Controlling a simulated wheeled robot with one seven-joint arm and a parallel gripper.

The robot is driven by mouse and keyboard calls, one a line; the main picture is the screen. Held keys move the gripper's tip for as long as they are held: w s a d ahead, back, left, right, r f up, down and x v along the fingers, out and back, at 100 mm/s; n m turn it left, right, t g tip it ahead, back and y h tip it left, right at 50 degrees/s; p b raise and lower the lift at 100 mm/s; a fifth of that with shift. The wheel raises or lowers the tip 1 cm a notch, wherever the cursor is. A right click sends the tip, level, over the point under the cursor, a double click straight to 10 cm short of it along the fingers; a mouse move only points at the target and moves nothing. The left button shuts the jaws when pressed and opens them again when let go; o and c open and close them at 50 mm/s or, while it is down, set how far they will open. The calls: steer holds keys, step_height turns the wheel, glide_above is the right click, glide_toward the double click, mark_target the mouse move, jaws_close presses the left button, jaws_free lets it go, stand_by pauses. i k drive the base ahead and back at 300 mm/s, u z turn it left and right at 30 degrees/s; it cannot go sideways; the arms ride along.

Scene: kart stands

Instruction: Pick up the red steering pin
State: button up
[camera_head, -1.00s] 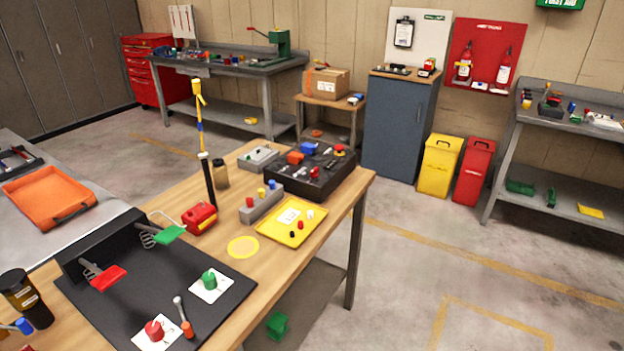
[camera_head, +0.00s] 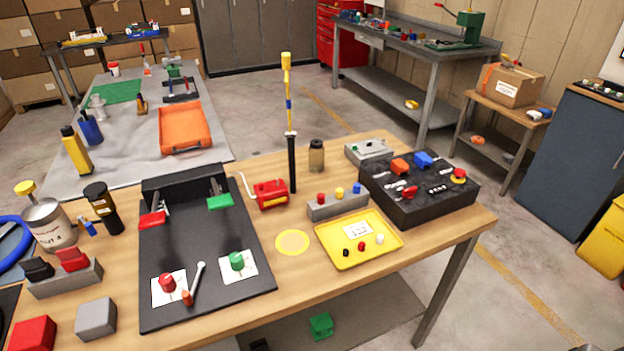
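A yellow tray (camera_head: 330,259) lies on the wooden table. In it, a small red piece (camera_head: 361,246) lies between a black piece (camera_head: 346,252) and a white piece (camera_head: 379,239), near a white label. Just behind the tray, a grey block (camera_head: 338,207) holds a red pin (camera_head: 321,198), a yellow pin (camera_head: 339,193) and a blue pin (camera_head: 357,188) upright in a row. I cannot tell for sure which red piece is the steering pin. My gripper is not in view.
A black box with coloured controls (camera_head: 412,208) stands right of the tray. A black panel with pedals (camera_head: 205,270) lies to the left.

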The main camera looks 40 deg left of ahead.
mark_target(321, 196)
steer(key=u, duration=0.8)
steer(key=i, duration=0.7)
steer(key=u, duration=0.85)
steer(key=i, duration=0.55)
steer(key=z, duration=0.05)
